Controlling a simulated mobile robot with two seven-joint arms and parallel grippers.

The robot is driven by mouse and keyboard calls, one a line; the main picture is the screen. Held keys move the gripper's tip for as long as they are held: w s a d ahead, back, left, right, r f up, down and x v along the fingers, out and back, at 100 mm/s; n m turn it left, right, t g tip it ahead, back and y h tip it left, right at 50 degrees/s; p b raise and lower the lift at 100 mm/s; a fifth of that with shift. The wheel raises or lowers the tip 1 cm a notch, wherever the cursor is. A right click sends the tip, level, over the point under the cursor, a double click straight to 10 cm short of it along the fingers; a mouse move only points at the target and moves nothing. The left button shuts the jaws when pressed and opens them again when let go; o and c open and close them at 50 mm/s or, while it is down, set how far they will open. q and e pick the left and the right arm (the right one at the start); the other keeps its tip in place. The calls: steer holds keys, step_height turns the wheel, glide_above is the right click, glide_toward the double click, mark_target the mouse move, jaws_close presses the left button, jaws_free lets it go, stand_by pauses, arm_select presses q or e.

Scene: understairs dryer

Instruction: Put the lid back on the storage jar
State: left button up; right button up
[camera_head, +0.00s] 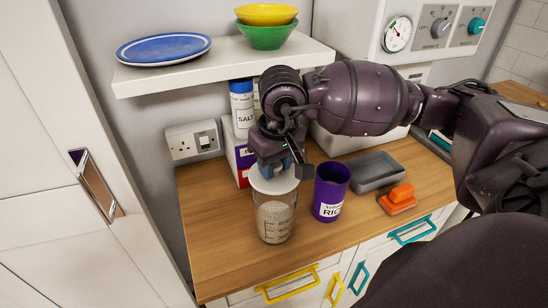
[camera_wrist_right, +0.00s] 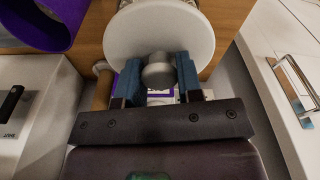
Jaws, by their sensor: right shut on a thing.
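The lid (camera_head: 266,185) is a white disc with a grey knob (camera_wrist_right: 158,72). My right gripper (camera_head: 275,164) points down and is shut on the knob, with its blue fingers on either side. The storage jar (camera_head: 275,222) is clear, holds pale grains and stands on the wooden worktop. In the head view the lid lies over the jar's mouth. I cannot tell whether it touches the rim or hangs just above it. The lid (camera_wrist_right: 160,28) hides the mouth. My left gripper is not in view.
A purple rice container (camera_head: 331,192) stands close to the jar's right. A grey tray (camera_head: 376,171) and an orange object (camera_head: 399,197) lie farther right. A salt container (camera_head: 243,112) is behind, under the white shelf (camera_head: 135,80). The worktop (camera_head: 205,235) is bare left of the jar.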

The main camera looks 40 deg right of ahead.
mark_target(275, 180)
steer(key=shift+f, duration=0.8)
steer(key=shift+f+b, duration=0.35)
steer(key=shift+f, duration=0.05)
steer(key=shift+f+b, duration=0.95)
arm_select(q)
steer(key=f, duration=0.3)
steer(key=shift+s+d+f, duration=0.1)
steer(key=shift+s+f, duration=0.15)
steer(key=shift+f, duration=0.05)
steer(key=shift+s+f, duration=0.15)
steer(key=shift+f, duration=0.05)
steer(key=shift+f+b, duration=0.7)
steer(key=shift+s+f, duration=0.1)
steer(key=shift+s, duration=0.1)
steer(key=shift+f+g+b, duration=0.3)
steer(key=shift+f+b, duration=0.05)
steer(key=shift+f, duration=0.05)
arm_select(e)
steer(key=shift+f, duration=0.1)
stand_by(0.3)
